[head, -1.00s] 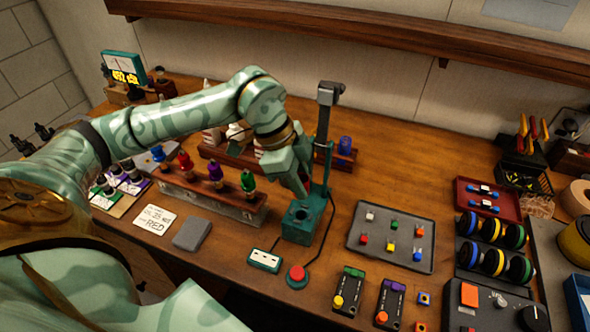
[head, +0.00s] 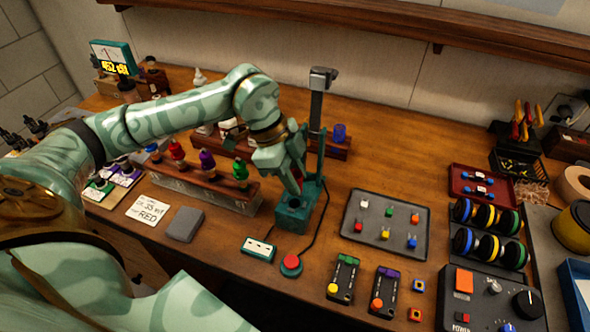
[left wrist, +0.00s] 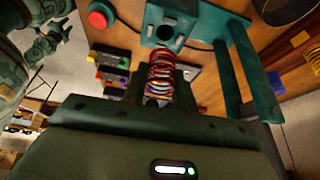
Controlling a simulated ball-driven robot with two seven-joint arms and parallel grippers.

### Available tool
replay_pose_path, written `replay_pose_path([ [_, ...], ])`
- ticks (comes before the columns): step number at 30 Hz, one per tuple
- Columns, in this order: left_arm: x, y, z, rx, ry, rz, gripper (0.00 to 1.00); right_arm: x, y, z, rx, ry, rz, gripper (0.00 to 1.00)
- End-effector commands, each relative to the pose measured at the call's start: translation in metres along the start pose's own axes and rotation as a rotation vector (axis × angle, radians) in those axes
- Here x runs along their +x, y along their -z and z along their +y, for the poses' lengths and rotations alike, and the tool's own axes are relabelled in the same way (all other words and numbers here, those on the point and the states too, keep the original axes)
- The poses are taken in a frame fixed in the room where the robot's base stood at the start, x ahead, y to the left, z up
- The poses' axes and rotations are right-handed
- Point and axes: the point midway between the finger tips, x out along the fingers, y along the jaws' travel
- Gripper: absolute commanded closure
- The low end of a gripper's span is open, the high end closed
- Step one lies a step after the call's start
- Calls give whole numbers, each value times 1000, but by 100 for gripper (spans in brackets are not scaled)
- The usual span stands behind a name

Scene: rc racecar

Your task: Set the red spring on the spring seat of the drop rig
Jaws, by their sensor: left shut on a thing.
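My left gripper (head: 298,185) is shut on the red spring (left wrist: 161,72), whose coils stand out between the fingers in the left wrist view. In the head view the fingers hide most of the spring. The teal drop rig (head: 291,219) stands below the gripper, with the round spring seat (head: 294,203) in its top. In the left wrist view the spring's free end is close to the seat opening (left wrist: 165,33), roughly in line with it. I cannot tell whether they touch. What looks like my right gripper (left wrist: 48,40) is small at the left of the wrist view.
A wooden rack (head: 205,187) with several coloured pieces stands to the left. A grey parts tray (head: 365,240) lies to the right. A red button (head: 291,264) and white-topped box (head: 258,248) lie in front.

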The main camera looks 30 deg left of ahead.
Motion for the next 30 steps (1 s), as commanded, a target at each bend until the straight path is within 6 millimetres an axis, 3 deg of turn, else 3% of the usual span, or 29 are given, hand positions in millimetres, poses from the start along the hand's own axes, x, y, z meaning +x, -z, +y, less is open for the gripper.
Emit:
replay_pose_path([
  [30,5,-2,0,0,1,0,94,-1,2,0,-1,0,3,64],
])
